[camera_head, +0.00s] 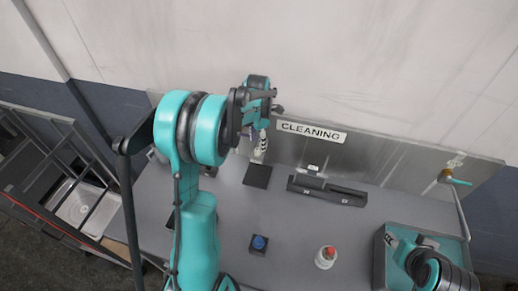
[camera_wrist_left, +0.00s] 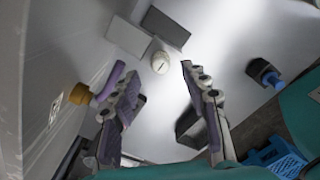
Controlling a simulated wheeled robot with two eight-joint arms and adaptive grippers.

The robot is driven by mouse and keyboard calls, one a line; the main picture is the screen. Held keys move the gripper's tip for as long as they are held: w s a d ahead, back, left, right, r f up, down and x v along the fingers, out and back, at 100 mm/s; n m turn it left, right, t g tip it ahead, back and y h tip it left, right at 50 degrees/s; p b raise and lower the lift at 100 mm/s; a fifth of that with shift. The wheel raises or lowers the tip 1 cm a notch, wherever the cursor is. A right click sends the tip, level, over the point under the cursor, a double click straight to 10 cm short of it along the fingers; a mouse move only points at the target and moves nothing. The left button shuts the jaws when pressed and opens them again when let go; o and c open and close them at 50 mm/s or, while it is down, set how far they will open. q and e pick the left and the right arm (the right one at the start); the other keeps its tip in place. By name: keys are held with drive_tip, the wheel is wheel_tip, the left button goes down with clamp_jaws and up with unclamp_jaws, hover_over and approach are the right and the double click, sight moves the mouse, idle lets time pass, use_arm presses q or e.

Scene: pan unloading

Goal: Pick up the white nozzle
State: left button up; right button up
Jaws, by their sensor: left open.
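The white nozzle (camera_head: 261,146) stands at the back of the grey worktop, near the wall panel, by a black square pad (camera_head: 257,176). In the left wrist view the nozzle (camera_wrist_left: 160,63) shows from above as a small white round shape, beyond the fingertips and roughly between their lines. My left gripper (camera_head: 262,112) is above the nozzle in the head view, partly hiding its upper part. In the left wrist view its two fingers (camera_wrist_left: 160,78) are spread and nothing is between them. I cannot make out my right gripper's fingers.
A purple handle with a brass body (camera_wrist_left: 80,95) is close to one finger. A black holder (camera_head: 327,191) lies right of the pad. A blue button (camera_head: 259,242) and a red-capped white bottle (camera_head: 326,258) stand nearer the front. A teal box (camera_head: 380,262) is at right.

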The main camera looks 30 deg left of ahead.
sight(257, 149)
use_arm(q)
wheel_tip(257, 149, down, 5)
drive_tip(key=shift+f, duration=0.1)
drive_tip(key=shift+s, duration=0.1)
clamp_jaws()
idle(0.3)
